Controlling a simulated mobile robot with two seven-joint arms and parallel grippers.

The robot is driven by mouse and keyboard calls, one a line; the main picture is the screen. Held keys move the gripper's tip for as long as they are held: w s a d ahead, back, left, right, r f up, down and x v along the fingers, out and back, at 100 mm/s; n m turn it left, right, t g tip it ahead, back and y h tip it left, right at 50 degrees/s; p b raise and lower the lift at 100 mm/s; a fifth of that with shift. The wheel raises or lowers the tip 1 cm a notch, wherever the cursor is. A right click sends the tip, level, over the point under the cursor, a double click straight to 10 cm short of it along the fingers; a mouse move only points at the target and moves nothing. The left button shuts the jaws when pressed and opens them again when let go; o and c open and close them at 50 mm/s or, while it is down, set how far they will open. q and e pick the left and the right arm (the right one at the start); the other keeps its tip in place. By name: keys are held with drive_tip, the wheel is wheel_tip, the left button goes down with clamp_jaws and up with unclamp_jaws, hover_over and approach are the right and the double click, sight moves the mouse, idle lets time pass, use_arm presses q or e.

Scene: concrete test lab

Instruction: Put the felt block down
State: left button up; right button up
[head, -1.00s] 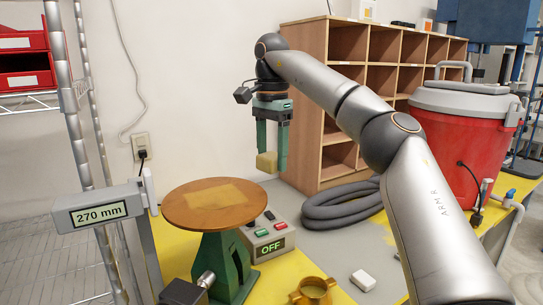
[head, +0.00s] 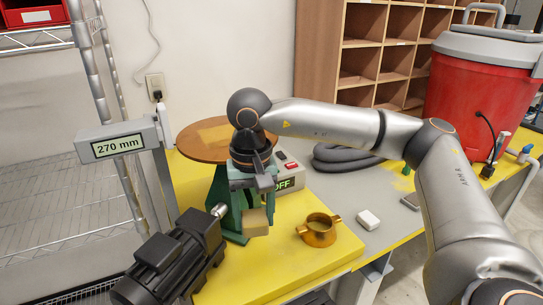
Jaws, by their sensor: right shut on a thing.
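The felt block (head: 256,223) is a small tan block. The gripper and block are in front of the round wooden-topped stand (head: 200,142), over the yellow tabletop (head: 275,262). I cannot tell whether the block's underside touches the yellow surface. The gripper and wrist hide part of the stand's green column. My left gripper is not in view.
A brass ring with handles (head: 318,232) stands right of the block. A black motor (head: 172,262) is at front left. A control box reading OFF (head: 289,180) sits behind. Yellow surface is clear before the brass ring.

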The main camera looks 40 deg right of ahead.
drive_tip(key=s+a+f+n, duration=0.3)
drive_tip(key=a+f+n, duration=0.3)
drive_tip(key=a+f, duration=0.2)
drive_tip(key=shift+s+f, duration=0.35)
